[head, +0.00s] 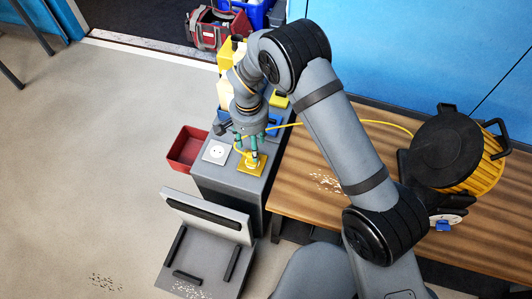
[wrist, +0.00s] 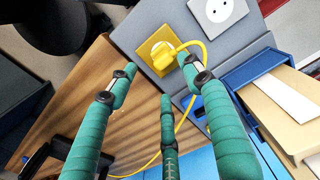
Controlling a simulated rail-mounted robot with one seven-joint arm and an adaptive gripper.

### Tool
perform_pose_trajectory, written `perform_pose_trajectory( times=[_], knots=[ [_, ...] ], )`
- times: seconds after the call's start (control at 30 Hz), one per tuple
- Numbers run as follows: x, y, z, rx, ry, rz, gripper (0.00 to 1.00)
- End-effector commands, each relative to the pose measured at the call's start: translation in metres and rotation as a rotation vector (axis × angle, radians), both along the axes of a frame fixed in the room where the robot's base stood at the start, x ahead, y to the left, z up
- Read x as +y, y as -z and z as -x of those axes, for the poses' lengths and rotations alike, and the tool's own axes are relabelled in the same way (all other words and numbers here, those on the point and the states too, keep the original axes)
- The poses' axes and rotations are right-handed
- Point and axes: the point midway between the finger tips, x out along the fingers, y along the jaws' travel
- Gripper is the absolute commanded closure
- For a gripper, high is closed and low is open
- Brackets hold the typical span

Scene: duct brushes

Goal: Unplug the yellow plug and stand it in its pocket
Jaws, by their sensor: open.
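The yellow plug (wrist: 164,54) sits in a yellow socket plate (wrist: 145,48) on top of a grey cabinet. Its yellow cable (wrist: 183,118) runs off below it in the wrist view. In the head view the same yellow plate (head: 250,167) is at the cabinet's near end, with the plug partly hidden by my fingers. My gripper (wrist: 160,80) has three teal fingers spread apart, empty, close to the plug; the head view shows my gripper (head: 249,146) just above the plate. I cannot make out a pocket for the plug.
A white socket plate (head: 215,152) is beside the yellow one. A blue bin (wrist: 250,78) stands close by on the cabinet. A red bin (head: 187,148) is to the left. A cable reel (head: 450,150) sits on the wooden bench (head: 310,165), with yellow cable stretching from it.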

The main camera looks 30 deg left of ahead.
Motion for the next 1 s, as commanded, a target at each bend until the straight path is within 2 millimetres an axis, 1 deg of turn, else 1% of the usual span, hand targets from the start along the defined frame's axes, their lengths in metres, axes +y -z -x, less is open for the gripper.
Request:
perform_pose_trajectory(
  times=[0.1, 0.4, 0.57, 0.77, 1.0],
  knots=[
    [0.004, 0.000, -0.003, -0.012, 0.012, -0.014, 0.50],
    [0.003, 0.000, -0.004, -0.010, 0.017, -0.013, 0.50],
    [0.003, 0.004, -0.004, -0.010, 0.016, -0.012, 0.50],
    [0.003, 0.021, -0.004, -0.010, 0.016, -0.012, 0.50],
    [0.003, 0.054, -0.003, -0.009, 0.016, -0.011, 0.50]
  ],
)
